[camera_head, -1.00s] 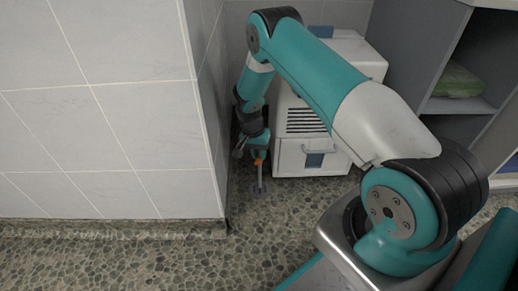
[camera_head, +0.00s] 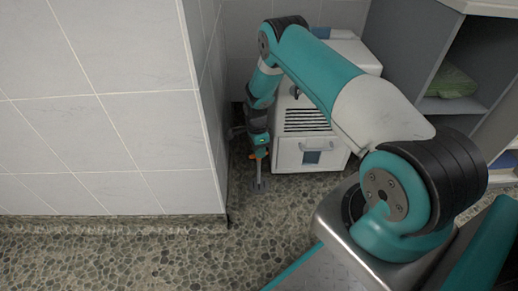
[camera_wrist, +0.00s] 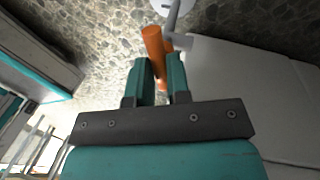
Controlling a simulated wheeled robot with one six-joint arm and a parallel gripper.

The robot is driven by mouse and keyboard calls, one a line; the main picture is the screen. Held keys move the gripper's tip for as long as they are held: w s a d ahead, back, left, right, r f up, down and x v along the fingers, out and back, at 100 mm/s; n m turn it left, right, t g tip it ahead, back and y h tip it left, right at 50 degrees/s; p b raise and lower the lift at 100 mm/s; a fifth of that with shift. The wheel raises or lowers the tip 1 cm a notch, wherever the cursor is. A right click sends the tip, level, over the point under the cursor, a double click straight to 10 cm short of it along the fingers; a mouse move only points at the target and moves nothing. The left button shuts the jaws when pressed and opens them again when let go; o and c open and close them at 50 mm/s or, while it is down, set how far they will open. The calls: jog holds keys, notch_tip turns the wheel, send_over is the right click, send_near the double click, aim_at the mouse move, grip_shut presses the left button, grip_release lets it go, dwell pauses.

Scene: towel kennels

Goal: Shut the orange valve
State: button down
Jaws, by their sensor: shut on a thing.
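The orange valve shows in the wrist view as an orange handle (camera_wrist: 153,42) beside a grey pipe (camera_wrist: 172,18). My gripper (camera_wrist: 162,62) is closed around the handle, with one teal finger on each side. A bit of orange also shows below, between the fingers. In the head view my gripper (camera_head: 260,150) points down in the gap between the tiled wall and a white cabinet. The orange handle (camera_head: 252,156) sticks out to its left there, and the grey pipe (camera_head: 260,178) stands below on the floor. The valve body is mostly hidden by my gripper.
A tiled wall corner (camera_head: 205,150) stands close on the left of the arm. The white cabinet (camera_head: 314,150) with a vent and handle is close on the right. Grey shelving (camera_head: 420,60) holds a green towel (camera_head: 455,82). The pebbled floor in front (camera_head: 180,265) is clear.

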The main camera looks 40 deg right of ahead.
jog(key=shift+m, duration=0.8)
jog(key=c, duration=1.1)
grip_release()
notch_tip(320, 180, up, 17)
jog(key=w+d+p, duration=0.1)
jog(key=w+p, duration=0.2)
jog(key=p, duration=0.4)
jog(key=shift+d, duration=0.3)
